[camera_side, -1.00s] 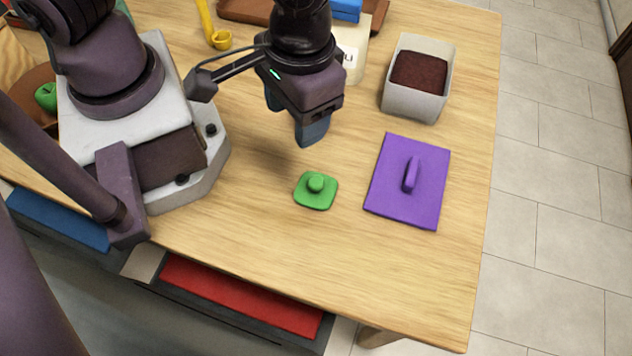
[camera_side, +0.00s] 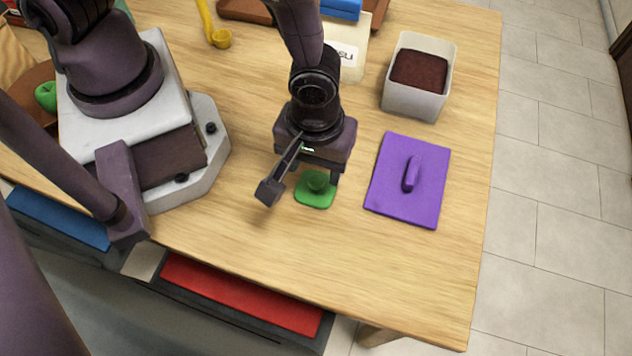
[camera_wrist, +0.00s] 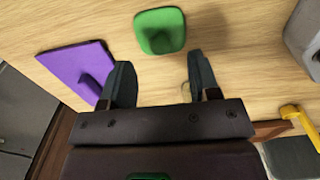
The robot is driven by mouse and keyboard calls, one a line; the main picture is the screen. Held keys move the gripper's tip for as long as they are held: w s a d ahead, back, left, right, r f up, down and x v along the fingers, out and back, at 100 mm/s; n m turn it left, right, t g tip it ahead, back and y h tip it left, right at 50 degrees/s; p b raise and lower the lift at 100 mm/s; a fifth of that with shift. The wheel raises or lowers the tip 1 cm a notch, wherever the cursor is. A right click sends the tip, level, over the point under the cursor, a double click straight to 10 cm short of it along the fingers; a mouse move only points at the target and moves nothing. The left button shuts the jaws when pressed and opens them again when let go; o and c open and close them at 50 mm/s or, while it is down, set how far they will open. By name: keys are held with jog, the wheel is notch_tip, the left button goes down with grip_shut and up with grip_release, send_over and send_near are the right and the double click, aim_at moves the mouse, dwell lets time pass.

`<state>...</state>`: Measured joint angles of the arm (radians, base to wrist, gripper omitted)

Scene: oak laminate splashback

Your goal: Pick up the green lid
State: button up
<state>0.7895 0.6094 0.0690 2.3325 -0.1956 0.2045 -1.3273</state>
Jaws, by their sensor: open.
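The green lid (camera_side: 314,193) is a small rounded square with a round knob. It lies flat on the wooden table, and its far part is shaded by my gripper. My gripper (camera_side: 318,174) is right above the lid's far side in the side view, and its fingertips are partly hidden there. In the wrist view the open gripper (camera_wrist: 158,80) has two dark fingers apart with only bare table between them. The green lid (camera_wrist: 160,30) shows there just beyond the fingertips, between their lines. I cannot tell the exact height of the fingers.
A purple square lid (camera_side: 408,184) with a bar handle lies to the right. A grey box (camera_side: 416,102) with dark brown contents stands behind it. A yellow ladle (camera_side: 221,39) and a cream box (camera_side: 352,50) are at the back. The table front is clear.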

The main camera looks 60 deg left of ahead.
aim_at(316, 180)
jog(key=shift+w+a+f, duration=0.1)
jog(key=shift+f, duration=2.6)
jog(key=c, duration=1)
